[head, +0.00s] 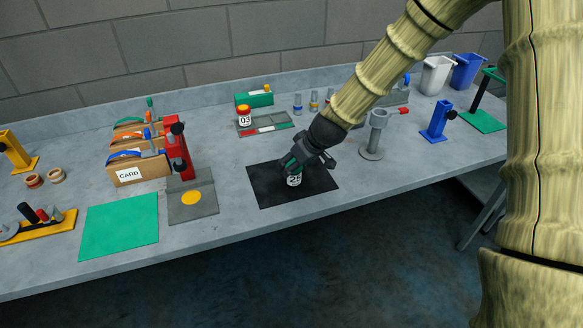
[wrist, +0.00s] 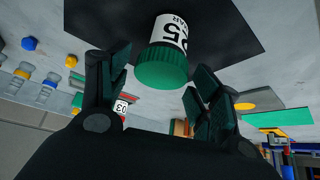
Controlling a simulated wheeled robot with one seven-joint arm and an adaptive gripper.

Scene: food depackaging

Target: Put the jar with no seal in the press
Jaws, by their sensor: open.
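A jar with a green lid and a white label (head: 294,181) stands on the black mat (head: 264,192); it also shows in the wrist view (wrist: 163,68). My gripper (head: 296,165) is open over it; in the wrist view its fingers (wrist: 157,88) are spread to either side of the lid, and I see no grip. Another jar, labelled 03 (head: 244,118), with a red and yellow top, stands on a grey-green tray at the back. A red upright device (head: 177,155) with a grey base and yellow disc looks like a press. I cannot tell which jar has no seal.
A green mat (head: 118,226) lies left of the red device. Wooden boxes (head: 140,170), one marked CARD, stand behind it. A grey stand (head: 374,138) and a blue stand (head: 438,122) are to the right. The bench front between black mat and red device is clear.

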